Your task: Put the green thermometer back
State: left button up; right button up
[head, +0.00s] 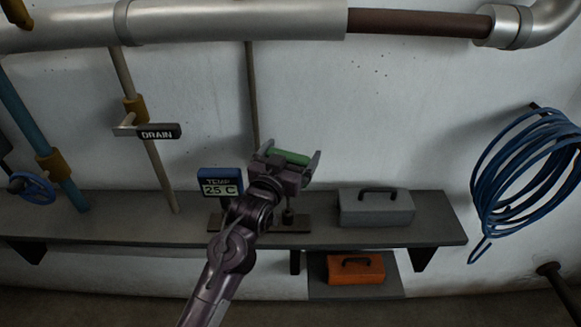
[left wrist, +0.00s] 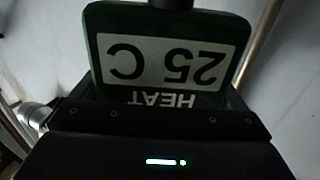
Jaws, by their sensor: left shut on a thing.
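The green thermometer (head: 290,156) is in my left gripper (head: 287,164), held in front of the wall above the shelf. In the head view only its green edge shows between the fingers. In the left wrist view the thermometer (left wrist: 172,52) shows a pale face reading "25 C" and "HEAT", upside down in the picture; its lower part is hidden by the gripper body. A blue thermometer marked "TEMP 25 C" (head: 220,187) stands on the shelf left of my wrist. A low base (head: 295,225) with a short dark post sits behind my arm, partly hidden.
The grey shelf (head: 440,222) carries a grey toolbox (head: 377,207) at right. An orange toolbox (head: 356,268) sits below. A DRAIN lever (head: 157,131) and vertical pipes stand at left. A blue hose coil (head: 520,175) hangs at right. A thick pipe (head: 235,22) crosses the top.

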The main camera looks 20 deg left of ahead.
pick_arm(q)
notch_tip(320, 180, down, 4)
jog(key=shift+f, duration=0.25)
jog(key=shift+f, duration=0.2)
jog(key=o, duration=0.7)
jog(key=shift+r, duration=0.25)
jog(key=s+a+b, duration=0.1)
jog(key=s+b, duration=0.1)
jog(key=s, duration=1)
jog(key=shift+a, duration=0.15)
